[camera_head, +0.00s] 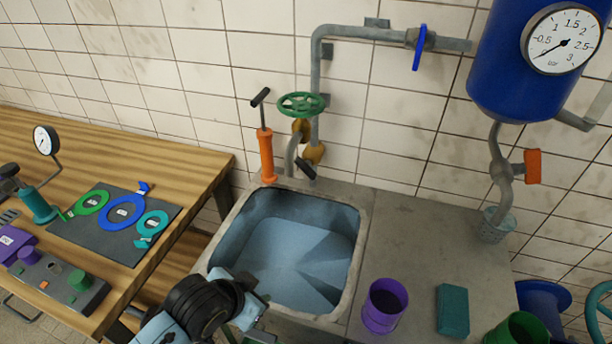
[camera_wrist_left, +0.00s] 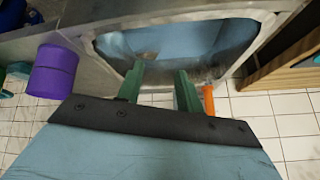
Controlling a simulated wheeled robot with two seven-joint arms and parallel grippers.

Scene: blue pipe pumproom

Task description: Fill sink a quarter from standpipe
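The grey stone sink (camera_head: 361,236) stands against the tiled wall. Its basin interior (camera_head: 285,250) looks pale blue with darker wedges; I cannot tell whether water is in it. The standpipe (camera_head: 316,75) comes down the wall behind the sink, with a green handwheel (camera_head: 301,105) and a grey spout (camera_head: 291,155). No stream shows at the spout. My left gripper (camera_head: 258,326) is low at the sink's front edge, partly hidden by its own wrist. In the left wrist view its green fingers (camera_wrist_left: 160,78) are apart with nothing between them. My right gripper is not in view.
An orange hand pump (camera_head: 266,155) stands behind the sink's left corner. A purple cup (camera_head: 385,305) and teal block (camera_head: 453,311) sit right of the basin. A blue tank with gauge (camera_head: 563,42) hangs at right. A wooden bench (camera_head: 190,150) with tools stands left.

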